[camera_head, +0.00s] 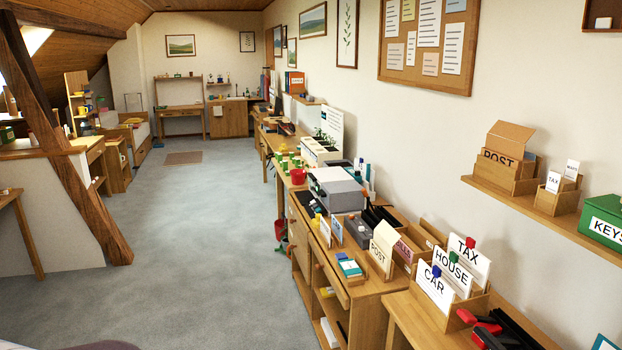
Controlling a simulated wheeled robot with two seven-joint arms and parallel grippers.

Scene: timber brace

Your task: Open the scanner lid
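A grey box-shaped machine (337,188), which looks like the scanner, stands on the wooden cabinet along the right wall, near the middle of the camera_head view. Its light grey flat top appears to lie down on the darker body, so the lid looks shut. It is small and far off, and no handle or hinge can be made out. Neither of my grippers shows in this view.
The wooden cabinet (340,290) also bears a smaller dark grey device, papers and card boxes. A nearer desk holds a file box with TAX, HOUSE and CAR cards (435,287). A sloping timber brace (70,165) stands at left. The grey carpet (200,250) between is clear.

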